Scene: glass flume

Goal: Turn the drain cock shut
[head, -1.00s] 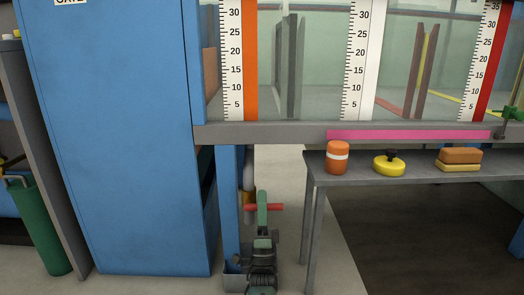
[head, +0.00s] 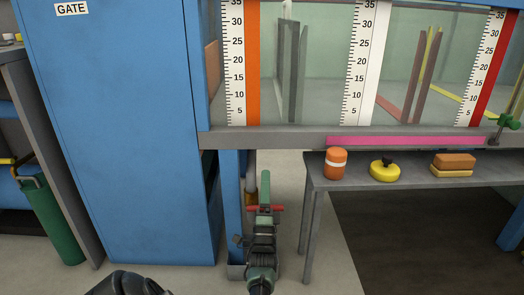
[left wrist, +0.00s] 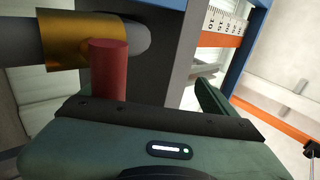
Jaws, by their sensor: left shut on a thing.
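The drain cock has a brass body (left wrist: 72,38) on a grey pipe, with a red handle (left wrist: 107,72) standing out across the pipe in the left wrist view. In the head view the red handle (head: 279,208) lies level, and its ends show on both sides of my left gripper (head: 265,193). My left gripper, green and dark, is shut on the handle beneath the flume's near end. Its green body (left wrist: 110,150) hides part of the handle in the left wrist view. My right gripper is not in view.
A blue leg (head: 230,200) stands just left of the cock, beside a tall blue cabinet (head: 110,150). A grey bench (head: 318,180) to the right carries an orange container (head: 336,163), a yellow round item (head: 384,172) and a block (head: 453,160). The flume's grey rail (head: 265,139) runs above.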

